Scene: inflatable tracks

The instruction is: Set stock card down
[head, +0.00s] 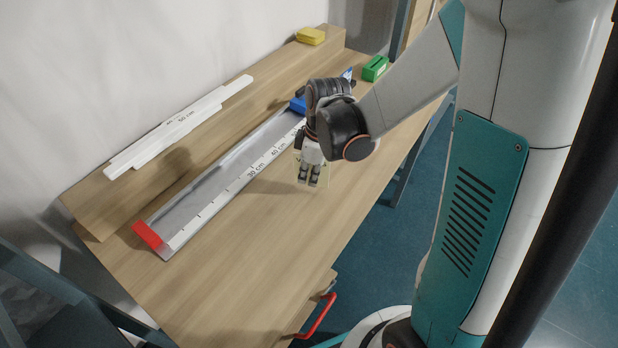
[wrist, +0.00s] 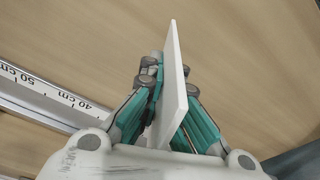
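The stock card (wrist: 174,85) is a thin, pale panel seen nearly edge-on in the wrist view. My gripper (wrist: 168,92) is shut on it, with a teal finger on each side. In the head view my gripper (head: 310,176) points down over the bare wooden table, to the right of the measuring track. The card's outline there is faint around the fingers. I cannot tell whether its lower edge touches the table.
The grey measuring track (head: 209,186) has a red end piece (head: 147,234) and a blue piece (head: 298,104) near my wrist. White strips (head: 178,127) lie on the raised back ledge. A yellow block (head: 311,36) and green slotted block (head: 375,68) stand farther off. The table (head: 250,250) is clear in front.

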